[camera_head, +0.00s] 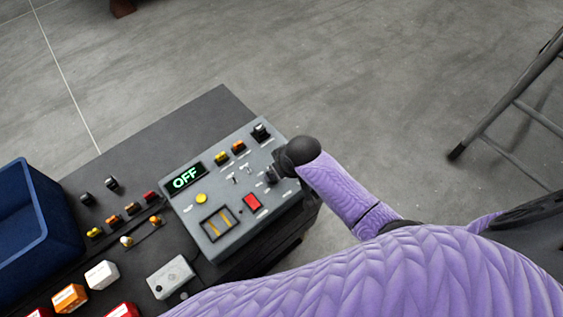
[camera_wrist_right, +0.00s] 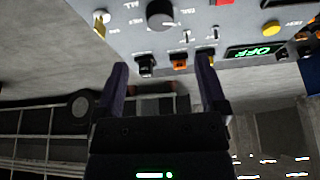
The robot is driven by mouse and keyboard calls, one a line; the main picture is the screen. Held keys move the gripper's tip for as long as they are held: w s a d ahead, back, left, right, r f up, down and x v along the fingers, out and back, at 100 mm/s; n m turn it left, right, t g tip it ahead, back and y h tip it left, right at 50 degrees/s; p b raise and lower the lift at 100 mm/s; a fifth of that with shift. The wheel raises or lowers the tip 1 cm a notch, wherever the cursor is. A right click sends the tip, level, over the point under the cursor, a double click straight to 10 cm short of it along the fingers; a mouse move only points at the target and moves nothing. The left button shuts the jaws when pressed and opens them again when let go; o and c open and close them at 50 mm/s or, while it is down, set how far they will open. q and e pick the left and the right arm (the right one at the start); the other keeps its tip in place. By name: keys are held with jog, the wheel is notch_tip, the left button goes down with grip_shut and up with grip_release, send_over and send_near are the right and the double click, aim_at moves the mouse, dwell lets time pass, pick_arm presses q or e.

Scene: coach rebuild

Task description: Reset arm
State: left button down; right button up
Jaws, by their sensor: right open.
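My right arm comes in from the right in the head view, and its dark end (camera_head: 298,152) is at the right edge of a grey control panel (camera_head: 213,247). The fingers are hidden there. In the right wrist view my right gripper (camera_wrist_right: 161,70) is open and empty, its two dark fingers apart below the panel (camera_wrist_right: 205,17), which appears upside down. The panel has a green OFF display (camera_head: 186,178), a red rocker switch (camera_head: 252,202), a yellow button (camera_head: 201,198) and a black knob (camera_wrist_right: 160,13). My left gripper is in neither view.
The panel sits on a dark bench (camera_head: 215,108). A blue bin (camera_head: 62,215) stands at the left, with loose small switches and blocks between it and the panel. A grey metal frame (camera_head: 505,105) stands at the right.

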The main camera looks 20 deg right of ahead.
dwell(0.3)
jog(key=s+d+r+m, duration=0.1)
jog(key=s+r, duration=0.4)
jog(key=s, duration=0.4)
jog(key=s+d+r, duration=0.1)
jog(key=s+r, duration=0.3)
jog(key=s, duration=0.4)
notch_tip(320, 180, down, 30)
jog(key=s+f+g+h+b, duration=0.1)
jog(key=s+g+b, duration=0.15)
jog(key=b, duration=1.05)
jog(key=s+d+f+b, duration=0.1)
jog(key=s+f+b, duration=0.4)
jog(key=f, duration=0.5)
jog(key=s+d+f+g+b, duration=0.1)
jog(key=s+d+f+b, duration=0.1)
jog(key=s+f+b, duration=0.3)
jog(key=s+f, duration=0.4)
jog(key=f, duration=0.1)
jog(key=shift+d+f+n, duration=0.2)
jog(key=shift+f+n, duration=0.1)
jog(key=shift+f, duration=0.05)
